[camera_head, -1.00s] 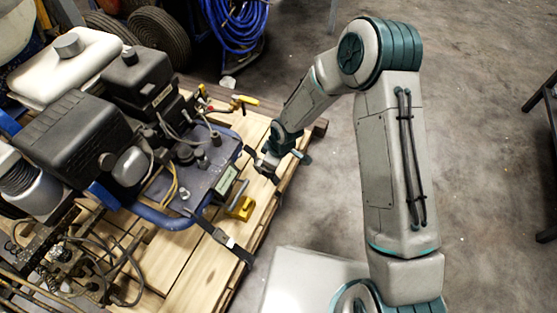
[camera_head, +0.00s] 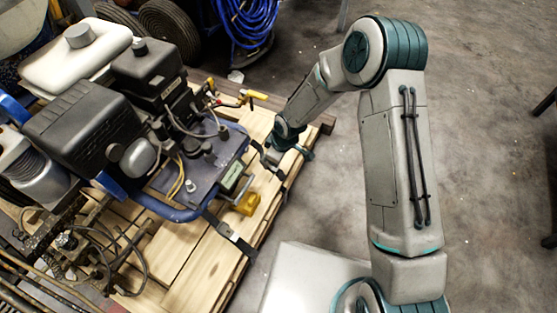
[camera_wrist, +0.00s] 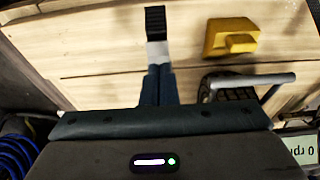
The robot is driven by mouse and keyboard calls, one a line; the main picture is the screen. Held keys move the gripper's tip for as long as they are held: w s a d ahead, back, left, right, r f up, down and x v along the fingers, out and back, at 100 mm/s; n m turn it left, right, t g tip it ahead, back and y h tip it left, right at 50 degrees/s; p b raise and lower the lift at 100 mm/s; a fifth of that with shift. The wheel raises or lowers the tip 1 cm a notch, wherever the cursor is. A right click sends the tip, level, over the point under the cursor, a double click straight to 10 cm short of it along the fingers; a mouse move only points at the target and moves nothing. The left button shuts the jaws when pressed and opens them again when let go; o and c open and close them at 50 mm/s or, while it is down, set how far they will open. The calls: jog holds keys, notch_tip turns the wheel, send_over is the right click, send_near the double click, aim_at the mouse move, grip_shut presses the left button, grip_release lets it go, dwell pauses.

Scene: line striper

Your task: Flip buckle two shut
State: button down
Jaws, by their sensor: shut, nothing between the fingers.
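A dark strap with a grey metal buckle (camera_head: 268,161) runs over the pallet edge side, right below my gripper (camera_head: 273,150) in the head view. In the wrist view a black strap end and grey buckle part (camera_wrist: 157,52) lie straight beyond my dark blue fingers (camera_wrist: 160,84). The fingers are shut and empty, close to the buckle; I cannot tell whether they touch. The fingers hide part of the buckle, and its lever position is unclear. A second strap with a buckle (camera_head: 226,231) lies nearer the front. No number shows on either buckle.
A yellow block (camera_head: 247,203) sits on the wooden pallet (camera_head: 190,262) between the straps; it also shows in the wrist view (camera_wrist: 230,38). A grey bar (camera_wrist: 255,80) stands out right of my fingers. The blue-framed engine machine (camera_head: 172,213) borders the left. Floor is clear right.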

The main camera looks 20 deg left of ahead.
jog(key=s+d+r+p, duration=0.1)
jog(key=d+r+p, duration=0.5)
jog(key=r, duration=0.4)
jog(key=shift+s+d+r, duration=0.2)
jog(key=shift+d+r, duration=0.2)
jog(key=shift+d, duration=0.35)
